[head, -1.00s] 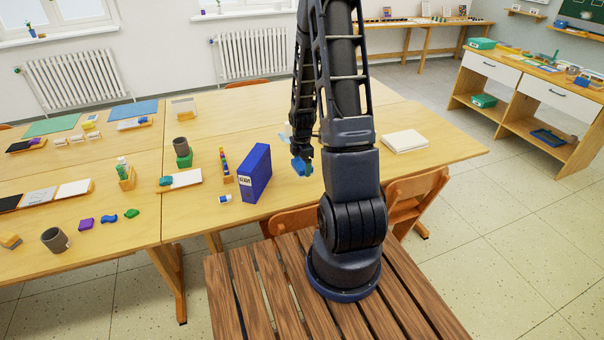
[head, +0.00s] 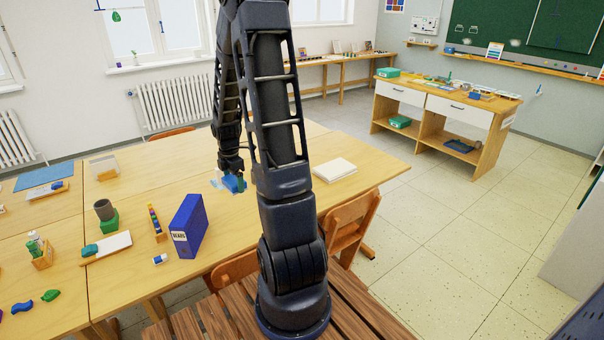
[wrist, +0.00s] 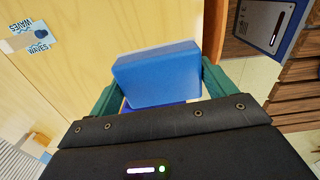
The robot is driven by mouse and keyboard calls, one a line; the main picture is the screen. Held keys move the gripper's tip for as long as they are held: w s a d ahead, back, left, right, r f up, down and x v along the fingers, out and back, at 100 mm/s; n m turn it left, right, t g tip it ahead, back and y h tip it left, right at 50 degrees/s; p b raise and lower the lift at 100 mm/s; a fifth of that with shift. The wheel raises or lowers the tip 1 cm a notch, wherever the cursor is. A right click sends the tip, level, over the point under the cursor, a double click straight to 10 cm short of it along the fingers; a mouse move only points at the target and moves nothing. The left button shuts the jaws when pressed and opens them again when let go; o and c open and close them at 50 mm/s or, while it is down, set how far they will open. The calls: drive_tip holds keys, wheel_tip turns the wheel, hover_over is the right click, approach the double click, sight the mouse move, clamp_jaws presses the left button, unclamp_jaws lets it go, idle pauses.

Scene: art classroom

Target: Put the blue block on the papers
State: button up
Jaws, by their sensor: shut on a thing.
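The blue block (wrist: 157,74) is between the two green fingers of my gripper (wrist: 160,88) in the wrist view. In the head view the block (head: 233,184) hangs under my gripper (head: 232,178), over the table just right of the blue binder. My gripper is shut on it. A white stack of papers (head: 335,169) lies on the table to the right of my arm, apart from the gripper.
Wooden chairs (head: 349,226) stand at the table's near edge. Bare tabletop (head: 285,150) lies behind the papers. A white-fronted cabinet (head: 440,108) stands farther right.

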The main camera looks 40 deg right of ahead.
sight(335, 167)
drive_tip(key=w+d+r, duration=0.1)
drive_tip(key=w+d, duration=0.6)
drive_tip(key=d, duration=0.6)
drive_tip(key=w+d+r, duration=0.1)
drive_tip(key=w+d, duration=0.6)
drive_tip(key=d, duration=0.6)
drive_tip(key=shift+d+r, duration=0.15)
drive_tip(key=shift+d, duration=0.1)
drive_tip(key=shift+m, duration=0.4)
drive_tip(key=d, duration=1.8)
drive_tip(key=shift+w+r, duration=0.15)
drive_tip(key=shift+r, duration=0.15)
drive_tip(key=s+d, duration=0.4)
drive_tip(key=d, duration=1)
drive_tip(key=shift+s+d, duration=0.2)
drive_tip(key=shift+d, duration=0.05)
drive_tip(key=f, duration=1.9)
drive_tip(key=shift+s+d+f, duration=0.15)
drive_tip(key=shift+d+f, duration=0.15)
drive_tip(key=shift+f, duration=0.1)
drive_tip(key=o, duration=0.9)
drive_tip(key=shift+f, duration=0.15)
